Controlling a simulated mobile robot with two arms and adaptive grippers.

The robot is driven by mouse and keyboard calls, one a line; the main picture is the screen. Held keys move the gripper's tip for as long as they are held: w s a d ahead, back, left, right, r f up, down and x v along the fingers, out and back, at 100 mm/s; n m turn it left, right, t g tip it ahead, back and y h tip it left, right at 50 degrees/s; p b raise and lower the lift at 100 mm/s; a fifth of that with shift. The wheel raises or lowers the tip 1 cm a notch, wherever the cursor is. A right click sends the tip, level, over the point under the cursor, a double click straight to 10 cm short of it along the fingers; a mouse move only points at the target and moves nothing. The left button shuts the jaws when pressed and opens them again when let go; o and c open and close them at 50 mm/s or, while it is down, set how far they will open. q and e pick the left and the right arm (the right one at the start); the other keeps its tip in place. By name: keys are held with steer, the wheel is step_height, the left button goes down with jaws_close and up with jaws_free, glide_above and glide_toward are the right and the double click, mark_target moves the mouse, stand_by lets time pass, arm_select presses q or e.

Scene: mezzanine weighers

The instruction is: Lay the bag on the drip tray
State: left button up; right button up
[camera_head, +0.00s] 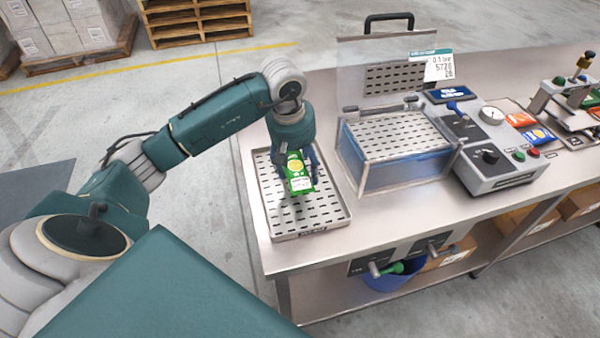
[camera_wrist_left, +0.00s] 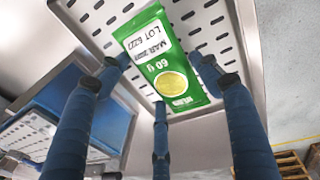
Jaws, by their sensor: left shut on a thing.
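A green bag (camera_head: 299,174) with a white label and a yellow disc hangs below my left gripper (camera_head: 296,162), over the drip tray (camera_head: 333,219). The tray is a slotted steel tray on the bench's left end. In the left wrist view the bag (camera_wrist_left: 149,88) lies between the blue fingers of my left gripper (camera_wrist_left: 160,85), with the slotted tray (camera_wrist_left: 213,30) behind it. My left gripper is shut on the bag. I cannot tell whether the bag touches the tray. My right gripper is not in view.
A water tank (camera_head: 400,165) with a slotted plate and raised clear lid (camera_head: 395,60) stands right of the tray. A grey control unit (camera_head: 490,150) is beyond it, with orange and blue bags (camera_head: 538,134) nearby. A blue bucket (camera_head: 392,278) sits on the lower shelf.

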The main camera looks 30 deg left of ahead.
mark_target(298, 168)
arm_select(q)
step_height(298, 168, down, 3)
steer(key=shift+f+p, duration=0.2)
steer(key=shift+p, duration=0.15)
steer(key=shift+f, duration=0.1)
steer(key=shift+f, duration=0.1)
steer(key=o, duration=1.2)
steer(key=shift+o, duration=0.2)
